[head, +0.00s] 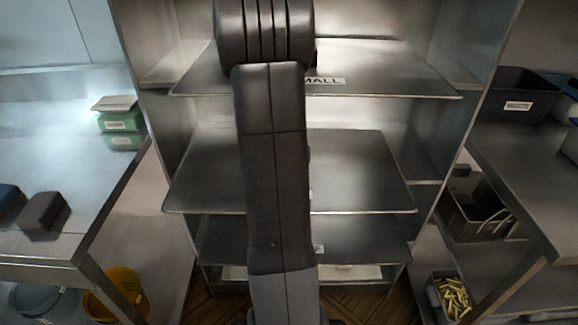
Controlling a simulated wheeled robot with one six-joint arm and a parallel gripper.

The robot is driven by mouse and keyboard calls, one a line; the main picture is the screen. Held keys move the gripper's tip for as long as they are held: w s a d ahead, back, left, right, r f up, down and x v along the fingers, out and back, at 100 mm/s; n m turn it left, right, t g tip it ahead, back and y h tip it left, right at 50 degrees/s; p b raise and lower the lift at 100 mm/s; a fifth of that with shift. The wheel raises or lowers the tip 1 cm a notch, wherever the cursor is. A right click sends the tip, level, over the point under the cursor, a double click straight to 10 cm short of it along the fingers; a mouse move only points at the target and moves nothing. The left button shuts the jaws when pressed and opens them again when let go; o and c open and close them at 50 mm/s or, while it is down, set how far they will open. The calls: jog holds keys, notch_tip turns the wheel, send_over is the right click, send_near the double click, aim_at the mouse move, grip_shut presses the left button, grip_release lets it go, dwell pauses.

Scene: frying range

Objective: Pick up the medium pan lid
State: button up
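No pan lid is visible in the head view. A metal rack stands in front of me with several flat shelves. The upper shelf (390,75) has a label (326,81) whose visible letters read "MALL", partly covered by my arm. The middle shelf (360,170) looks bare where it shows. The lower shelf (365,238) has a label mostly hidden by my arm. My arm runs up the middle of the picture and covers the centre of the shelves. My gripper is not in view.
A steel counter on the left holds green containers (122,121) and a dark block (43,211). A yellow bucket (118,293) stands beneath it. On the right are a counter (535,160), a labelled dark bin (520,97) and a container of yellow pieces (453,298).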

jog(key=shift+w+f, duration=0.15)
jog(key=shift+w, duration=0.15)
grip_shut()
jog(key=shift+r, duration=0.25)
